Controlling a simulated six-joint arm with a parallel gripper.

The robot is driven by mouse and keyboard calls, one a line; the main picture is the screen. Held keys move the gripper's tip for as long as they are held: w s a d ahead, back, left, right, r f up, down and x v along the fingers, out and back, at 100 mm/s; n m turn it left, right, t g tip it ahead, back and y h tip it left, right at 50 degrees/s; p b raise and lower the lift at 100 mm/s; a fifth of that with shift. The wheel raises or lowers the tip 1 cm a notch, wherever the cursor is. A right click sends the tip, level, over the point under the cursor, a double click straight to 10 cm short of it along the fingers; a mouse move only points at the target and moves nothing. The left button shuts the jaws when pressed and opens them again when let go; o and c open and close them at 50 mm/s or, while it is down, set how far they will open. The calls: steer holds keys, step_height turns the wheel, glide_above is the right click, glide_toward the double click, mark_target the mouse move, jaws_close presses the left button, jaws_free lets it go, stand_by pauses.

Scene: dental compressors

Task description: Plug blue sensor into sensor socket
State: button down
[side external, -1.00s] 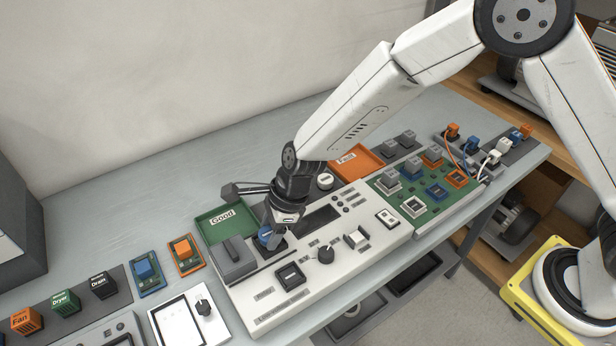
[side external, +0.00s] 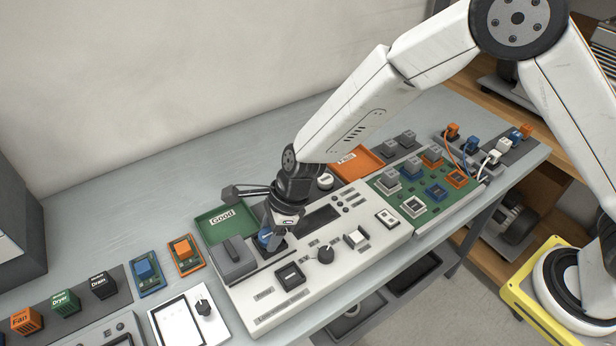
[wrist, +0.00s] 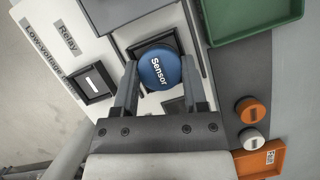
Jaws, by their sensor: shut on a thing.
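The blue sensor (wrist: 159,68) is a round blue piece labelled "Sensor", seen between my fingers in the wrist view. It also shows as a small blue patch under my gripper in the side view (side external: 265,238). My gripper (wrist: 158,80) is shut on it, over the white test panel (side external: 340,253). A dark square socket frame (wrist: 150,45) on the panel lies directly beneath or around the sensor. The sensor hides most of that socket, so I cannot tell how deep it sits.
A relay socket (wrist: 92,84) is left of the sensor in the wrist view. The green "Good" tray (side external: 222,220) and orange "Fault" tray (side external: 357,163) lie behind the panel. A grey block (side external: 232,258) stands close on the left. A green board with plugs (side external: 425,195) is at right.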

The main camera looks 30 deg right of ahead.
steer(key=shift+f, duration=0.1)
steer(key=shift+c, duration=0.2)
jaws_free()
steer(key=shift+s, duration=0.1)
steer(key=shift+f, duration=0.1)
steer(key=shift+s, duration=0.1)
steer(key=shift+c, duration=1)
steer(key=shift+o, duration=1.2)
steer(key=shift+s+f, duration=0.1)
steer(key=shift+w+r, duration=0.2)
steer(key=shift+r, duration=3.55)
